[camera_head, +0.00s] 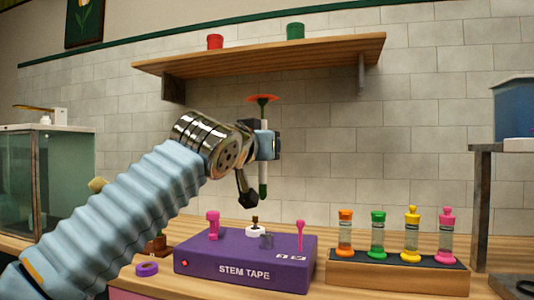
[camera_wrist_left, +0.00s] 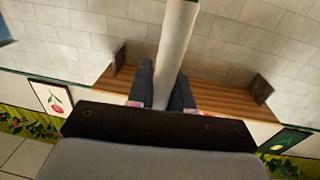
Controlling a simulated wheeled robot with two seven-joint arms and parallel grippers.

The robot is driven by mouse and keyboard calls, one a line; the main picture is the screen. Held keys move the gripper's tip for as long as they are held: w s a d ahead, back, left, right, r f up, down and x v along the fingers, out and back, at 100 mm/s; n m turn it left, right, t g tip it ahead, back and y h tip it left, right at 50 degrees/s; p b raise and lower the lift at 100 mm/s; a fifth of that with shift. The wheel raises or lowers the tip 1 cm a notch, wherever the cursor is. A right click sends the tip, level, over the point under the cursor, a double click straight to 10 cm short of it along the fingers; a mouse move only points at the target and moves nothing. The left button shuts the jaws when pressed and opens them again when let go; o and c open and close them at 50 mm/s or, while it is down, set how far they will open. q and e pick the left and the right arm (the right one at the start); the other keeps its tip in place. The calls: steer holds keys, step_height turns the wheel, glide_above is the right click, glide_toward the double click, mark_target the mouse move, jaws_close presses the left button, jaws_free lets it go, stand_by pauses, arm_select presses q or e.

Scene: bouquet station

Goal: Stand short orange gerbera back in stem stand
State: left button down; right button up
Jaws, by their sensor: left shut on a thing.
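The orange gerbera (camera_head: 263,98) is held upright in the air, its flat orange head on top and a pale stem with a dark green lower end below. My left gripper (camera_head: 264,145) is shut around its stem, above the purple stem tape box. In the left wrist view the pale stem (camera_wrist_left: 174,45) runs between the two dark fingers of the left gripper (camera_wrist_left: 165,92). A wooden stand (camera_head: 397,281) at the right holds several clear tubes with orange, green, yellow and pink tops. I cannot tell whether this is the stem stand. My right gripper is not in view.
The purple stem tape box (camera_head: 245,255) has pink posts and a white round piece on top. A purple ring (camera_head: 147,269) lies to its left. A wall shelf (camera_head: 260,55) carries red and green pots. A metal rack (camera_head: 480,200) with a blue bin stands at right.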

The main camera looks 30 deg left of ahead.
mark_target(262, 100)
arm_select(q)
steer(key=shift+r, duration=2.45)
